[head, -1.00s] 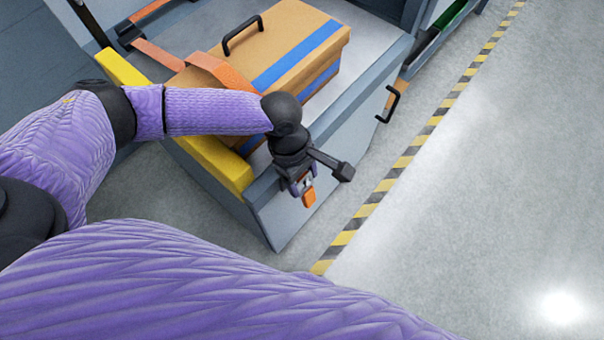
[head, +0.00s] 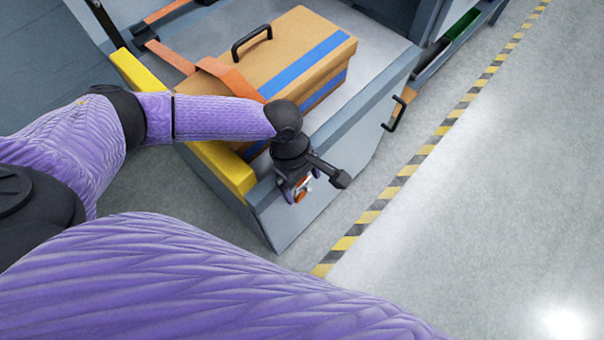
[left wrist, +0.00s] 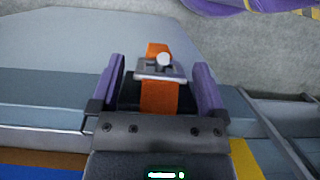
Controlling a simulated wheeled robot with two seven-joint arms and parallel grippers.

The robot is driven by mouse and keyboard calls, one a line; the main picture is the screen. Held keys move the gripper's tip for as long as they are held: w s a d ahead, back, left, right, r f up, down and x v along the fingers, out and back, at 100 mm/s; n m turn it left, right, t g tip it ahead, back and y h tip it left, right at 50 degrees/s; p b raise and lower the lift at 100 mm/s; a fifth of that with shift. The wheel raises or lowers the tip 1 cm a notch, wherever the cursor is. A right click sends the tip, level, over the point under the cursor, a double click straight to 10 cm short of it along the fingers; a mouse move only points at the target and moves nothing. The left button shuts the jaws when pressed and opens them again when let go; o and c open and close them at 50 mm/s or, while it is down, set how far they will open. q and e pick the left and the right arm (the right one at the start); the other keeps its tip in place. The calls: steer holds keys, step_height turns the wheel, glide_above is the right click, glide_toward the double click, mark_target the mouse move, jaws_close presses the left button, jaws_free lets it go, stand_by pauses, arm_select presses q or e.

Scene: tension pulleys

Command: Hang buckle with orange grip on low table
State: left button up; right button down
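The buckle (left wrist: 147,68) is a grey metal piece with an orange grip (left wrist: 158,97); in the left wrist view it sits between my left fingers. My left gripper (left wrist: 158,66) has its two purple fingers wide apart, with a gap showing beside the buckle, so it looks open around it. In the head view my left gripper (head: 300,192) is at the near edge of the low grey table (head: 345,122), pointing down over its outer side. Only a little orange shows there. Whether the buckle rests on the table edge is hidden. My right gripper is not in view.
A cardboard box (head: 314,40) with blue stripes and a black handle stands on the table, with an orange strap (head: 222,75) over it. A yellow bar (head: 222,168) runs along the left edge. A black handle (head: 396,112) sticks out on the right. Floor beyond is clear.

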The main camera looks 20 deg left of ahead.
arm_select(q)
steer(key=p+v, duration=0.5)
steer(key=v, duration=0.4)
steer(key=shift+r+p, duration=0.25)
steer(key=shift+p, duration=0.05)
steer(key=shift+r, duration=0.25)
steer(key=shift+a+f, duration=0.1)
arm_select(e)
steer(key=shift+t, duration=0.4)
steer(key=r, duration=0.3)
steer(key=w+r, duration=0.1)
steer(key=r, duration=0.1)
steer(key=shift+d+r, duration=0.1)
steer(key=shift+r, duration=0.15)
